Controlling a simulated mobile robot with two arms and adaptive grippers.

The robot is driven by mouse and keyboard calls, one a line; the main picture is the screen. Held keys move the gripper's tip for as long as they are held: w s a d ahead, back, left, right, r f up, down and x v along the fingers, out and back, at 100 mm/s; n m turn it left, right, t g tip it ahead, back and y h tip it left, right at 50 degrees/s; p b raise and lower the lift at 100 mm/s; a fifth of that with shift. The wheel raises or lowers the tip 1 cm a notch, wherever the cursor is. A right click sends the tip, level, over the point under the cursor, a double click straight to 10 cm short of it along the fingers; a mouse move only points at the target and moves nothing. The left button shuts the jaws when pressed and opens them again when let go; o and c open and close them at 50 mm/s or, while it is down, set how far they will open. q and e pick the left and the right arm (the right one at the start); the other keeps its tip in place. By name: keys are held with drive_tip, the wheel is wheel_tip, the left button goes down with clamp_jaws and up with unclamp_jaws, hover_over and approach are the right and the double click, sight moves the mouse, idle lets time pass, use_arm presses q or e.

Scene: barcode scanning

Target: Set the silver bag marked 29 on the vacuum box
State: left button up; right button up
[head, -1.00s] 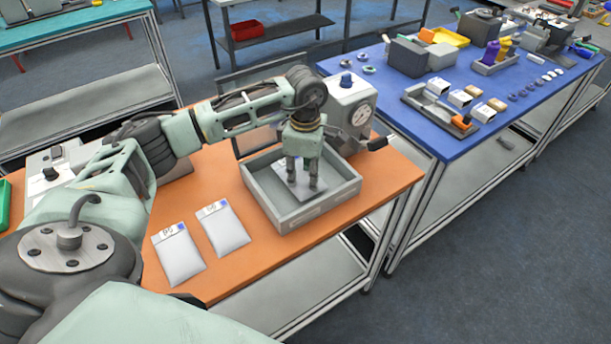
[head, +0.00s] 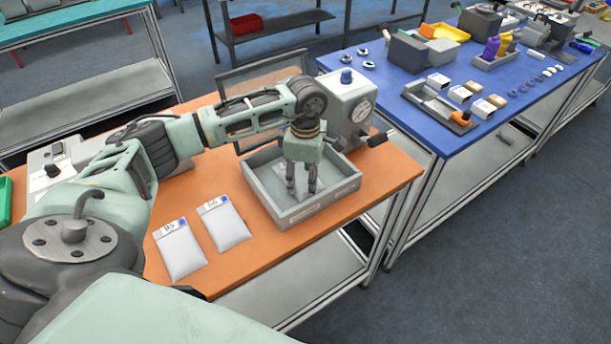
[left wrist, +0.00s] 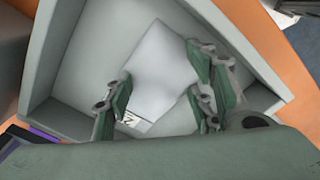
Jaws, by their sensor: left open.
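My left gripper (head: 302,190) points down into the open grey box (head: 318,208), which I take for the vacuum box. Its two fingers are apart. A silver bag (head: 283,168) lies inside the box, partly hidden behind the fingers in the head view. In the left wrist view the bag (left wrist: 165,65) lies tilted on the box floor, with the open fingers (left wrist: 155,108) on either side of its labelled end. Its printed label is partly hidden; a 2 seems to show, but I cannot read the whole number. My right gripper is not in view.
Two silver bags, one left (head: 182,252) and one right (head: 226,224), lie on the orange table (head: 225,268) with labels too small to read surely. A grey gauge unit (head: 350,100) stands behind the box. A blue table (head: 440,135) with bins and parts is to the right.

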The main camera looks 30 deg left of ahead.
sight(306, 179)
use_arm(q)
drive_tip(key=shift+r, duration=0.25)
wheel_tip(306, 179, up, 12)
drive_tip(key=b, duration=0.2)
drive_tip(key=shift+b, duration=0.3)
drive_tip(key=shift+f, duration=0.1)
drive_tip(key=shift+f, duration=0.1)
